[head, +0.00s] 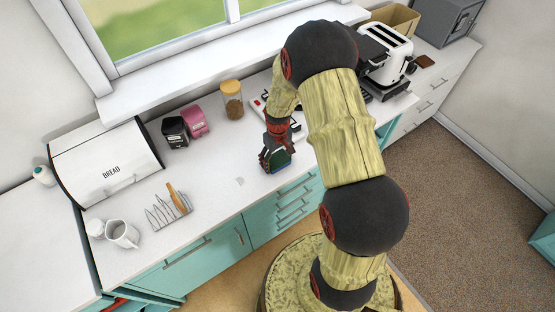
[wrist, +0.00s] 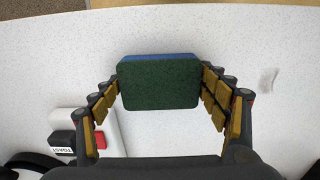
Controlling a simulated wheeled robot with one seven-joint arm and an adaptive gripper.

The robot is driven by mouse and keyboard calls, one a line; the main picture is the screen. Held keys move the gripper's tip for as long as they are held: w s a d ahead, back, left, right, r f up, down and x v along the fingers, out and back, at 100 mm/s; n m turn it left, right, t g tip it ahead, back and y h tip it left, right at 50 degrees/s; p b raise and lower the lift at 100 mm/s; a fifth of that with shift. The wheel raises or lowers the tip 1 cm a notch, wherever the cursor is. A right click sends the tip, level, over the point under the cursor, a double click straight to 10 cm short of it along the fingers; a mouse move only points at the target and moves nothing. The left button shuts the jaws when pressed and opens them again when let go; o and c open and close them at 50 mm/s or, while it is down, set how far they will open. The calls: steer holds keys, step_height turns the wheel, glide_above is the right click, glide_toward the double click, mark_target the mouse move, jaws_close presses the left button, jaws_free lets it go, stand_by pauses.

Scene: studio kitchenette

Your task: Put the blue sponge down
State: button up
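The blue sponge (wrist: 158,84) is between the fingers of my gripper (wrist: 160,85) in the wrist view, its dark green scouring face toward the camera and a blue strip along its top edge. Both fingers meet its sides, so my gripper is shut on it. In the head view my gripper (head: 275,157) is low over the white counter (head: 225,205), close to its front edge, with a little of the sponge (head: 281,161) showing. I cannot tell whether the sponge touches the counter.
A white and red item marked TOAST (wrist: 100,132) is near my gripper. A glass jar (head: 232,104), pink canister (head: 194,121), black canister (head: 174,132), toast rack (head: 166,211), bread bin (head: 105,165) and mug (head: 122,235) are to the left. The counter left of my gripper is mostly bare.

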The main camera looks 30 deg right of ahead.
steer(key=shift+o, duration=1.4)
step_height(320, 180, up, 12)
step_height(320, 180, up, 11)
steer(key=t, duration=0.1)
glide_above(278, 159)
steer(key=s+a, duration=0.2)
steer(key=a, duration=0.2)
steer(key=s+a+r+t, duration=0.2)
steer(key=s+a+r, duration=0.3)
steer(key=s+r, duration=0.3)
steer(key=s+a+r+t, duration=0.2)
steer(key=s+a+r, duration=0.3)
steer(key=s+r, duration=0.3)
steer(key=shift+s+a+r+t+p, duration=0.25)
steer(key=shift+s+r+t+p, duration=0.1)
steer(key=shift+s, duration=0.7)
